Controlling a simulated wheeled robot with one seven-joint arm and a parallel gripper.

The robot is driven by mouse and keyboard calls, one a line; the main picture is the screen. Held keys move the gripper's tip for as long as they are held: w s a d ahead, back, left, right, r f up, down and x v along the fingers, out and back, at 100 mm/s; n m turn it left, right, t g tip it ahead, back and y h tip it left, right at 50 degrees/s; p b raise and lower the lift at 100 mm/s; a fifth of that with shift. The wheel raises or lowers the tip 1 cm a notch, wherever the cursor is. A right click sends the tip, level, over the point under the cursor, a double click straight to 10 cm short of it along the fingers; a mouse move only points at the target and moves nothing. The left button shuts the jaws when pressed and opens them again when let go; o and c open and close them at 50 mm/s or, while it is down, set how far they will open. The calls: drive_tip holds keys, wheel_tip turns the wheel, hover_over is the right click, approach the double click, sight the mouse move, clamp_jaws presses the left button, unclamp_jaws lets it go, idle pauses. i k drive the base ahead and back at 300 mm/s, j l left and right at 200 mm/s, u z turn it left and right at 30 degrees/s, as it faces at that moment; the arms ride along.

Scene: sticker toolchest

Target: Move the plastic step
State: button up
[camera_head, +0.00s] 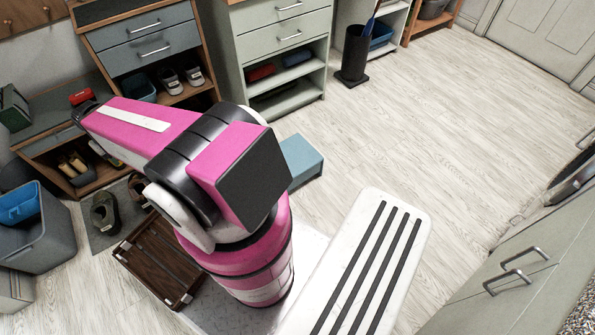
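A small blue-grey block shaped like a low step (304,158) sits on the floor just beyond my arm; it looks like the plastic step. Its left part is hidden behind my arm. Its top is flat and plain. My pink and black arm fills the middle left of the view and reaches to the left. My gripper does not show, so its state and what it may hold are hidden. A long white panel with black stripes lies at the lower right, close to the camera; I cannot tell whether it is part of my body.
A dark wooden crate (160,262) and a mat with shoes (104,214) lie left of my arm. A grey bin (40,240) stands at far left. Drawer cabinets (282,45) line the back. A grey cabinet (520,275) stands at right. The floor at centre right is clear.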

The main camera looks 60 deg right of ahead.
sight(304, 161)
drive_tip(key=j+z, duration=0.2)
drive_tip(key=z, duration=0.3)
drive_tip(key=i+j+z, duration=0.1)
drive_tip(key=j+z, duration=0.15)
drive_tip(key=z, duration=0.2)
drive_tip(key=j+z, duration=0.25)
drive_tip(key=z, duration=0.9)
drive_tip(key=i+z, duration=0.15)
drive_tip(key=z, duration=0.5)
drive_tip(key=k+l+u, duration=0.2)
drive_tip(key=l, duration=0.2)
